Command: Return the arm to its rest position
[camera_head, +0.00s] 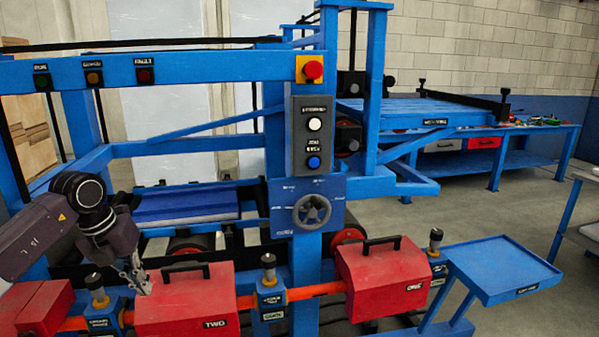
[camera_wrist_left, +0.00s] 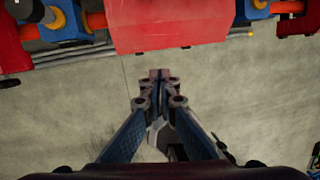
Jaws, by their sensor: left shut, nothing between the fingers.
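My left arm comes in from the left in the head view. Its gripper (camera_head: 135,273) hangs in front of the machine, by the left end of the red cover marked TWO (camera_head: 187,302). In the left wrist view my left gripper (camera_wrist_left: 159,76) is shut and empty, with its fingertips together over the grey floor. The red cover also shows in that view (camera_wrist_left: 170,25), just beyond the fingertips. I cannot tell from the pictures whether the gripper touches it. My right gripper is in neither view.
A blue machine frame with a control box (camera_head: 313,137) and handwheel (camera_head: 312,210) stands close ahead. An orange pipe (camera_head: 318,290) runs to a second red cover, ONE (camera_head: 386,279). A blue tray (camera_head: 500,268) juts out at the right. Floor is free at far right.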

